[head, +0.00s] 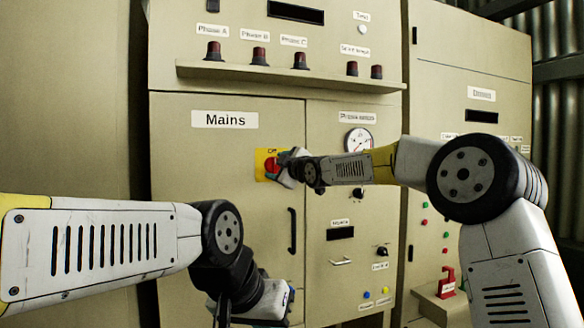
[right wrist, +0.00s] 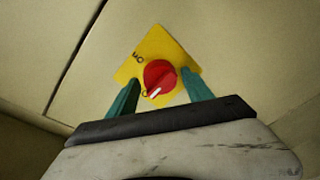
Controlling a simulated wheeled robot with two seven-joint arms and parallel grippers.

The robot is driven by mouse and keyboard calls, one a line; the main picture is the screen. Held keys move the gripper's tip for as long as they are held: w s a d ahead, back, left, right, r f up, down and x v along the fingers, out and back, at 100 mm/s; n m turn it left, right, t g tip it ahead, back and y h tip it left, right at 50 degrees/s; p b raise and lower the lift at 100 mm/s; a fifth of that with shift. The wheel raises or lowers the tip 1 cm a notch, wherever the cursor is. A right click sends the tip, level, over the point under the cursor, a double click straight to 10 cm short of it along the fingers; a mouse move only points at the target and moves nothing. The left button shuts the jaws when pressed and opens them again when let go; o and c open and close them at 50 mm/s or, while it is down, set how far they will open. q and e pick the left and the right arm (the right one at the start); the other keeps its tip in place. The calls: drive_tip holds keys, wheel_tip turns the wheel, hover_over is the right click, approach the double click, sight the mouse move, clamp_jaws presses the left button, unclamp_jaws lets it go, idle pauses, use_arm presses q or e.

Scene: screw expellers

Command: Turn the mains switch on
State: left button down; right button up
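The mains switch is a red rotary knob (right wrist: 160,77) on a yellow plate (right wrist: 181,48), mounted on the cabinet door below the "Mains" label (head: 225,119). In the right wrist view its white pointer mark points to the lower left, near a small round mark on the plate. My right gripper (right wrist: 161,80) has its two green fingers apart, one on each side of the knob, with slim gaps visible. In the head view the right gripper (head: 283,168) partly covers the switch (head: 270,164). My left gripper (head: 268,300) hangs low by the cabinet; its fingers are not clear.
A black door handle (head: 292,231) is below and right of the switch. A shelf (head: 290,77) with several dark red lamps juts out above. A gauge (head: 358,141) and small controls are to the right. A red lever (head: 447,283) stands at lower right.

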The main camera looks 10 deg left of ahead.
clamp_jaws()
drive_tip(key=shift+m, duration=0.3)
drive_tip(key=m+t, duration=0.1)
drive_tip(key=m, duration=0.7)
drive_tip(key=shift+f+m, duration=0.1)
drive_tip(key=shift+m, duration=0.2)
drive_tip(key=m+t, duration=0.1)
drive_tip(key=m, duration=0.4)
drive_tip(key=shift+a, duration=0.1)
drive_tip(key=shift+s+f+m+t+h, duration=0.1)
drive_tip(key=shift+m+t+h, duration=0.15)
drive_tip(key=shift+m, duration=1.1)
drive_tip(key=shift+m+t+h, duration=0.15)
drive_tip(key=shift+m+h, duration=0.1)
drive_tip(key=shift+m, duration=1.1)
drive_tip(key=shift+o, duration=1.7)
unclamp_jaws()
